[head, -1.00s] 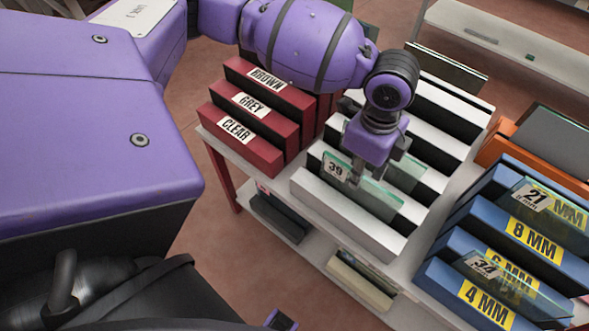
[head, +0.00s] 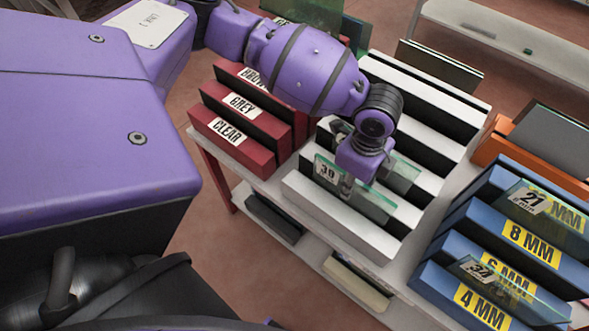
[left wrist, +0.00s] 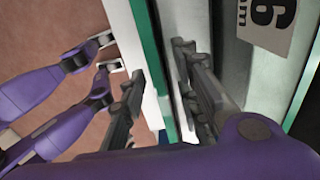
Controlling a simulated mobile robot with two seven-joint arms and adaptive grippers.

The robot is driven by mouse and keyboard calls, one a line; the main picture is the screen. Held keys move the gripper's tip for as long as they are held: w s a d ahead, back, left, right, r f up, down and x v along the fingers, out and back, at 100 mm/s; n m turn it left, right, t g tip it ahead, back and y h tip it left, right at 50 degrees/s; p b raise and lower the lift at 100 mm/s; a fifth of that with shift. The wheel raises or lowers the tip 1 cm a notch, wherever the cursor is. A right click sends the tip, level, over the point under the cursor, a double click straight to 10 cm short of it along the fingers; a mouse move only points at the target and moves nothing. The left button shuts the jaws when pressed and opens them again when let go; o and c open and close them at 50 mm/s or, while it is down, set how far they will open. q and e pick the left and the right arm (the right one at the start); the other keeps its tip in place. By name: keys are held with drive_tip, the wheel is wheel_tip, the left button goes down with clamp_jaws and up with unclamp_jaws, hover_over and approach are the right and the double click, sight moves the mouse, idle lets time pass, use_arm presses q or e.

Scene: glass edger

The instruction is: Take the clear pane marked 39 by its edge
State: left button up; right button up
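The clear pane marked 39 (head: 375,205) stands in the nearest slot of the white rack (head: 335,215), its label at its left end. My left gripper (head: 348,186) is over its top edge, pointing down. In the left wrist view, the fingers (left wrist: 155,70) are apart, one on each side of a green glass edge (left wrist: 150,50), which appears to be this pane. I cannot tell whether either finger touches the glass. My wrist hides part of the fingers in the head view. My right gripper is not in view.
Another clear pane (head: 402,176) stands close behind, and a labelled pane (left wrist: 300,80) is right of the fingers in the left wrist view. Red bins (head: 235,133) lie left. Blue racks (head: 535,268) with panes 21 and 34 lie right.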

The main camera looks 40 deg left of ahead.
use_arm(q)
drive_tip(key=shift+f, duration=0.1)
clamp_jaws()
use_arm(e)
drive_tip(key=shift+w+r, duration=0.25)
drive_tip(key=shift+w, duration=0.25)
use_arm(q)
drive_tip(key=shift+w, duration=0.15)
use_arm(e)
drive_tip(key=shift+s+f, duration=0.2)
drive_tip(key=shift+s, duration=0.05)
use_arm(q)
drive_tip(key=shift+r, duration=0.2)
